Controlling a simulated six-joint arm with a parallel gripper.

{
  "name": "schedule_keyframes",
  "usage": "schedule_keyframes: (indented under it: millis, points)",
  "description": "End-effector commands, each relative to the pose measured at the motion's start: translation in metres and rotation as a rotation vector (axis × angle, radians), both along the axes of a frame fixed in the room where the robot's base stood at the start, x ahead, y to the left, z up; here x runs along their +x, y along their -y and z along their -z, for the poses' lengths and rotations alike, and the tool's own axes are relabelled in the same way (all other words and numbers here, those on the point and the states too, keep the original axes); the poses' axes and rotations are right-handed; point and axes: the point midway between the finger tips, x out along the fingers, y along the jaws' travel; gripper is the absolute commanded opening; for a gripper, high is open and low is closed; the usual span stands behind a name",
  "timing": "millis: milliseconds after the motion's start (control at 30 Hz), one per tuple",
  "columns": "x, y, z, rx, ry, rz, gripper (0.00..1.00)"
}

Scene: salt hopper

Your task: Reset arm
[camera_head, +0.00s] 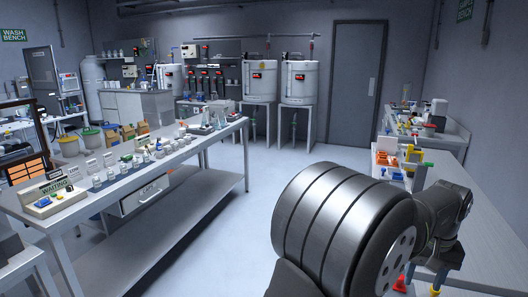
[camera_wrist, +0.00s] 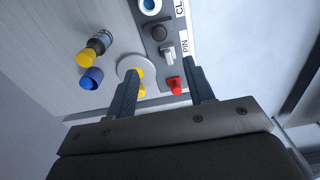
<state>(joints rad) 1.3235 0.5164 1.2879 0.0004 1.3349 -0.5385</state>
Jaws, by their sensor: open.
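My gripper (camera_wrist: 161,68) shows in the wrist view with its two dark fingers apart and nothing visibly held between them. Past the fingertips is a grey panel strip with a red part (camera_wrist: 174,85), a light grey block (camera_wrist: 168,54), a black knob (camera_wrist: 158,33) and a blue-rimmed round part (camera_wrist: 149,6). A pale disc (camera_wrist: 128,63) with yellow parts lies partly behind the left finger.
In the wrist view a yellow-capped dark piece (camera_wrist: 87,58) and a blue ring (camera_wrist: 92,76) sit left of the disc. In the head view a long bench (camera_head: 185,160) with small containers stands left. A right-hand bench (camera_head: 490,200) holds coloured parts. Open floor lies between.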

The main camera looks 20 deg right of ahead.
Motion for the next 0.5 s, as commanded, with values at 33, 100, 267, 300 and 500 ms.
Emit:
schedule_keyframes:
  millis: [33, 100, 267, 300, 500]
  points:
    - [0.0, 0.0, 0.012, 0.004, -0.001, 0.0, 0.48]
    - [0.0, 0.0, 0.026, 0.006, -0.001, 0.0, 0.48]
    - [0.0, 0.0, 0.059, 0.005, -0.002, 0.0, 0.48]
    - [0.0, -0.001, 0.067, 0.006, -0.002, 0.0, 0.48]
    - [-0.001, -0.001, 0.107, 0.006, -0.002, 0.0, 0.48]
